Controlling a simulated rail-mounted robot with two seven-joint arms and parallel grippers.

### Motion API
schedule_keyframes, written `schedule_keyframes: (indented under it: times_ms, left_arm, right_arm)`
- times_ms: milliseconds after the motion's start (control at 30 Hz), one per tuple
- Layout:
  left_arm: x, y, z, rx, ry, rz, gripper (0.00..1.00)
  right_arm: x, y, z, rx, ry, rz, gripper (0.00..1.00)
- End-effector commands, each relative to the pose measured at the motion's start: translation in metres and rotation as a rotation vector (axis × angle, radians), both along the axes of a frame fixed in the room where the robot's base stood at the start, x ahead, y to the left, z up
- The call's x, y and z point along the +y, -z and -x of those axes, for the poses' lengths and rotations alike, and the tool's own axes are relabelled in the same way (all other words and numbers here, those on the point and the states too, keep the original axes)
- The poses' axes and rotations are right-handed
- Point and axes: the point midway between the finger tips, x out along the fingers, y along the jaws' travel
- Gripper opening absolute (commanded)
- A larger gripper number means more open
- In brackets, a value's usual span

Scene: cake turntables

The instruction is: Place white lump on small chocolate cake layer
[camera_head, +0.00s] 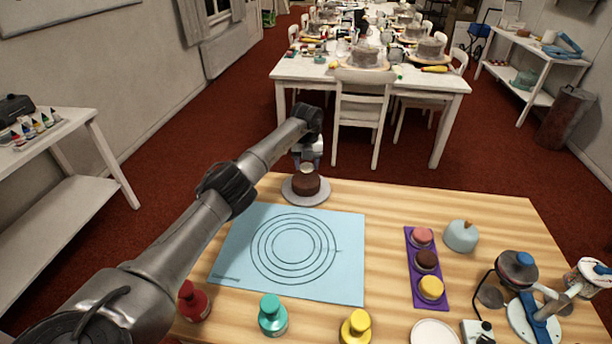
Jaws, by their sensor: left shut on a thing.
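A small chocolate cake layer (306,187) stands on a grey turntable (293,197) at the far edge of the wooden table. A pale white lump (306,169) shows at the top of the cake layer. My left gripper (307,162) points down from above and is shut on the lump, right at the cake's top. I cannot tell whether the lump rests on the cake or hangs just above it. The gripper's fingers are small and partly hidden by its own body. My right gripper is not in view.
A blue mat with rings (340,275) lies in front of the turntable. A purple tray (413,268) holds pink, brown and yellow pieces. Red, teal and yellow bottles (272,316) line the near edge.

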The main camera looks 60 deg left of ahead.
Motion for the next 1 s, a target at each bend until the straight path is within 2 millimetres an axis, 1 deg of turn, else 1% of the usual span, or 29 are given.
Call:
schedule_keyframes:
  times_ms: [167, 267, 400, 500, 767, 933, 967, 1000]
  left_arm:
    - [0.002, 0.005, 0.001, 0.0, 0.002, 0.0, 0.29]
    - [0.002, 0.014, 0.001, 0.0, 0.002, 0.0, 0.29]
    - [0.002, 0.034, 0.001, 0.002, 0.001, 0.001, 0.29]
    - [0.002, 0.042, 0.001, -0.001, 0.001, 0.0, 0.29]
    - [0.002, 0.041, 0.001, 0.0, 0.001, -0.001, 0.29]
    - [0.002, 0.045, 0.001, 0.0, 0.001, 0.0, 0.29]
    - [0.002, 0.045, 0.001, 0.0, 0.001, 0.0, 0.54]
    - [0.002, 0.045, 0.001, 0.0, 0.001, 0.0, 0.58]
  right_arm:
    - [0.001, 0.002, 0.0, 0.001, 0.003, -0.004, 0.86]
    - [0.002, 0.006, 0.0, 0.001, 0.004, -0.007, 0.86]
    - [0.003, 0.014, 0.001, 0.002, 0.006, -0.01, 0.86]
    - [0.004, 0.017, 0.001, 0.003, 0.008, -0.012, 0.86]
    - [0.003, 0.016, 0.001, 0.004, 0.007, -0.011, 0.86]
    - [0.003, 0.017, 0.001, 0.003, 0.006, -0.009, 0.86]
    - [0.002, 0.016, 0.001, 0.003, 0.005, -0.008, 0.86]
    - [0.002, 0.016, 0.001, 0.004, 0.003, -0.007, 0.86]
